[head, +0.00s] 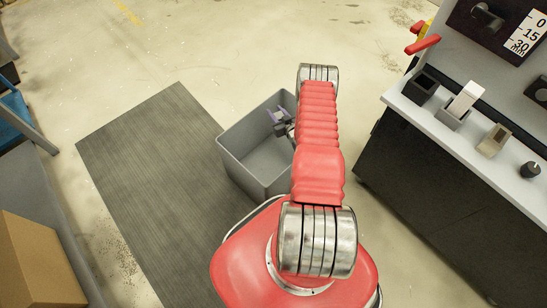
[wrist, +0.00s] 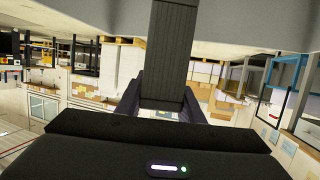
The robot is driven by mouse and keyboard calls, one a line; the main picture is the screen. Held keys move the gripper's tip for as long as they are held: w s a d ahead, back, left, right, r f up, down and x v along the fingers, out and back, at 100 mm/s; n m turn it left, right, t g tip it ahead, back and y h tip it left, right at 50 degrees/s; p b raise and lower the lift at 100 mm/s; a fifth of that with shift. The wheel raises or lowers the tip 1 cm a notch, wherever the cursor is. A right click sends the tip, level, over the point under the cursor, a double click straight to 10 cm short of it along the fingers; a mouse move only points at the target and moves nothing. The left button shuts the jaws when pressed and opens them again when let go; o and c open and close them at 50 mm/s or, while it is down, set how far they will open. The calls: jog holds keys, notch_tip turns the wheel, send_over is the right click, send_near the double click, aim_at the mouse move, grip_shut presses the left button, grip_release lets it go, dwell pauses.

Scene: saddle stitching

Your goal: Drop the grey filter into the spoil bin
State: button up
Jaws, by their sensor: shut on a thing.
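My gripper (wrist: 163,98) is shut on the grey filter (wrist: 172,50), a dark grey, ribbed, long block that runs from between the fingers to the top edge of the wrist view. In the head view my gripper (head: 276,117) shows small and partly hidden behind my red arm, over the far part of the grey spoil bin (head: 235,168). The bin is an open rectangular box on the floor. I cannot make out the filter in the head view, and my arm hides the bin's right side.
A dark ribbed mat (head: 160,165) lies left of the bin. A machine bench (head: 455,145) at the right carries a black holder (head: 420,88), a white block (head: 467,97) and a beige holder (head: 493,141). A cardboard box (head: 35,265) is at lower left. Floor beyond the bin is clear.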

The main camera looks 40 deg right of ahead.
jog(key=shift+f, duration=0.15)
jog(key=o, duration=1.2)
jog(key=v, duration=1.3)
jog(key=shift+s+a, duration=0.15)
jog(key=shift+s, duration=0.2)
